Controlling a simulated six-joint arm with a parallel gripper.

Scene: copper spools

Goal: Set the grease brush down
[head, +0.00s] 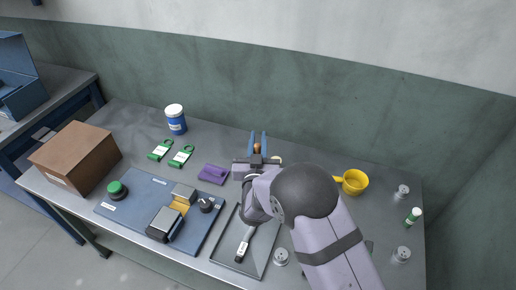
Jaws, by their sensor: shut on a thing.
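A grey tray (262,262) at the front holds a dark tool with a white label (242,251). A purple item (213,174) lies left of my gripper. A yellow cup (354,182) and metal spools (401,254) stand right. A blue mat (118,213) carries a fixture.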

